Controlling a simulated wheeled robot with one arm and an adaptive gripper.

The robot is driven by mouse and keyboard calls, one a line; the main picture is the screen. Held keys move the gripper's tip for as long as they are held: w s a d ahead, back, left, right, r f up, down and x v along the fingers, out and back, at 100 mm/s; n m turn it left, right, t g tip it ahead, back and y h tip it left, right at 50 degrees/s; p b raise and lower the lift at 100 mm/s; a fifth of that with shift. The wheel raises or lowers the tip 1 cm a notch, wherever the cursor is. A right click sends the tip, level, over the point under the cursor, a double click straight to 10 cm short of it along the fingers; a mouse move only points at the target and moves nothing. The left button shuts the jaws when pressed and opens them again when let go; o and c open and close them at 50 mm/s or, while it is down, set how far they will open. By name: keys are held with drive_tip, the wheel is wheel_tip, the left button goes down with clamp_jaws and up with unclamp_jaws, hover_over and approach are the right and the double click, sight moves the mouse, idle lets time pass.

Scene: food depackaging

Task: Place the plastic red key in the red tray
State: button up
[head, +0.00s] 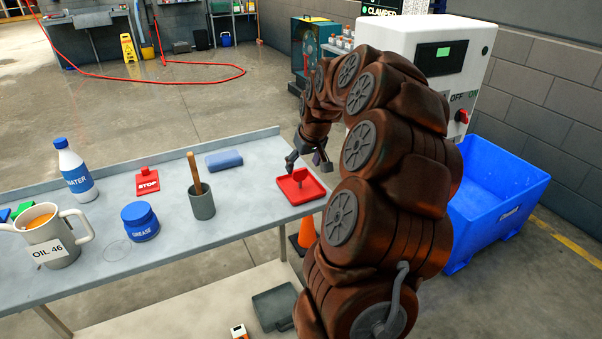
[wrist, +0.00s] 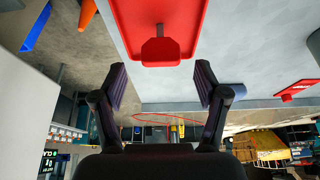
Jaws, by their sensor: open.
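The red tray (head: 315,191) sits at the right end of the metal table; its rim also shows in the wrist view (wrist: 200,20). My gripper (head: 306,161) is open above the tray. In the wrist view its fingers (wrist: 162,82) are spread wide with a gap between them, and the key appears beyond the tips, apart from both.
A blue bin (head: 500,190) stands right.

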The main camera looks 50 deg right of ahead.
drive_tip(key=v, duration=0.7)
drive_tip(key=shift+b, duration=0.4)
drive_tip(key=s+a+f+n+g+y, duration=0.1)
drive_tip(key=s+a+n, duration=0.15)
drive_tip(key=a, duration=1.05)
drive_tip(key=s+a+f+n+g+y, duration=0.15)
drive_tip(key=s+a, duration=0.25)
drive_tip(key=a, duration=0.9)
drive_tip(key=s+a+f+g, duration=0.2)
drive_tip(key=s+a, duration=0.3)
drive_tip(key=s, duration=0.4)
drive_tip(key=s+a+f+g, duration=0.1)
drive_tip(key=s+a+f, duration=0.4)
drive_tip(key=s, duration=0.5)
drive_tip(key=shift+s+g+h, duration=0.3)
drive_tip(key=shift+g+h, duration=0.05)
drive_tip(key=shift+h, duration=0.1)
wheel_tip(320, 180, up, 6)
drive_tip(key=p, duration=0.6)
drive_tip(key=shift+f, duration=0.1)
